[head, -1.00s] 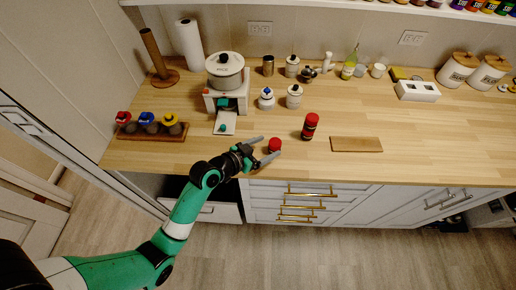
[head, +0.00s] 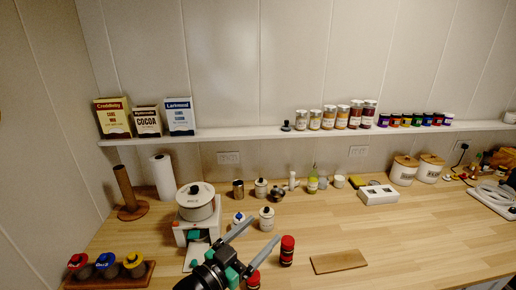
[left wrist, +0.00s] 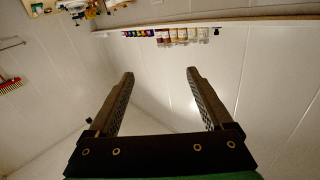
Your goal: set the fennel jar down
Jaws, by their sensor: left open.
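No label that I can read says fennel, so I cannot tell which jar is the fennel jar. A dark jar with a red cap (head: 287,250) stands upright on the wooden counter. A second red-capped jar (head: 253,279) is low in the head view, partly hidden beside my left gripper. My left gripper (head: 262,234) is open, with its fingers pointing up and right over the counter. The left wrist view shows nothing between its fingers (left wrist: 160,75). Several spice jars (head: 342,117) stand in a row on the white shelf (head: 250,135). My right gripper is not in view.
A wooden board (head: 338,262) lies right of the red-capped jar. White lidded canisters (head: 267,218), a white appliance with a pot (head: 196,204) and a rack of colour-capped jars (head: 110,270) stand nearby. The counter right of the board is clear.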

